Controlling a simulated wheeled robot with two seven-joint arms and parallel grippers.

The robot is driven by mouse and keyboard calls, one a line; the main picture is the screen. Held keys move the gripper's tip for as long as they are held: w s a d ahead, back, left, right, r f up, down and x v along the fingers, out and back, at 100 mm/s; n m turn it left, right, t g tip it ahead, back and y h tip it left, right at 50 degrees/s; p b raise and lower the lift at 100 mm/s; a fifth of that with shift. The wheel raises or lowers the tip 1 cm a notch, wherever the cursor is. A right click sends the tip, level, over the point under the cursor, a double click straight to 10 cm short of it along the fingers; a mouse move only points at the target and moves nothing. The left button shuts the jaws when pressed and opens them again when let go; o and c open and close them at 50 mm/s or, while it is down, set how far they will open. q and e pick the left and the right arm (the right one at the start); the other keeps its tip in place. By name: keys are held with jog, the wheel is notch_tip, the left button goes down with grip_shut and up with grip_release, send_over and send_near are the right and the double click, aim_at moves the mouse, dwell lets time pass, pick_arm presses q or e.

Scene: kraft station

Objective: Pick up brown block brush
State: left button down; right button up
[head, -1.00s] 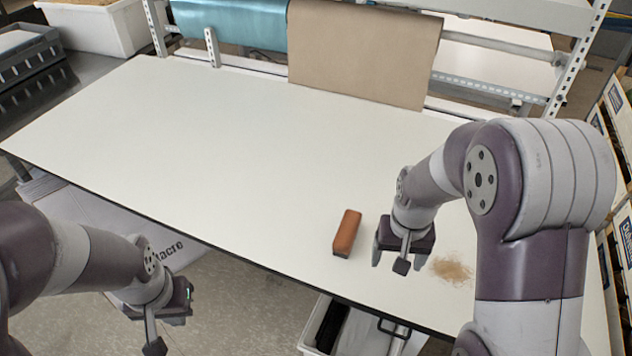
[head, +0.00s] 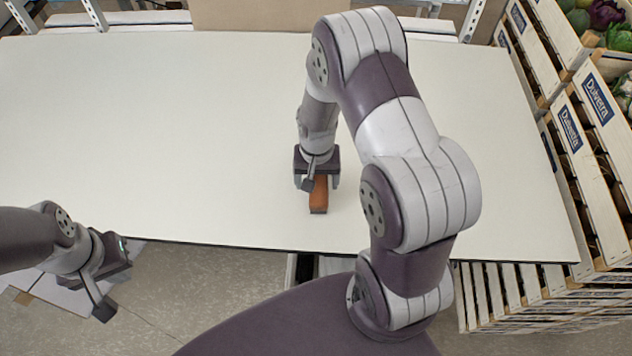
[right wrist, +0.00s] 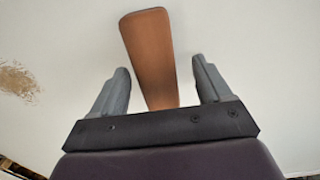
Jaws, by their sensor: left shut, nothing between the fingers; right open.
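The brown block brush (head: 319,200) lies flat on the white table near its front edge. My right gripper (head: 316,184) is over its far part in the head view and hides that part. In the right wrist view the brush (right wrist: 150,50) shows as a long brown block. Its near end lies between the two open fingers of the right gripper (right wrist: 160,80), with a gap on each side. My left gripper (head: 104,300) is shut and empty, off the table's front edge at the lower left.
The white table (head: 180,110) is mostly clear. A patch of brown dust (right wrist: 17,80) lies left of the brush in the right wrist view. Wooden crates (head: 585,130) with vegetables stand along the right side. A brown sheet (head: 270,15) hangs at the back.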

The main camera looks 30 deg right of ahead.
jog(key=shift+s+d+f, duration=0.1)
jog(key=shift+s+f, duration=0.1)
jog(key=shift+f, duration=0.4)
jog(key=shift+s+d+f, duration=0.1)
jog(key=shift+s+f, duration=0.05)
jog(key=shift+f, duration=0.45)
jog(key=shift+w+a, duration=0.1)
jog(key=shift+c, duration=0.9)
jog(key=shift+w, duration=0.1)
jog(key=c, duration=0.9)
pick_arm(q)
jog(key=shift+s+d+r, duration=0.25)
jog(key=shift+s+r, duration=0.05)
jog(key=shift+r, duration=0.2)
pick_arm(e)
jog(key=shift+c, duration=0.2)
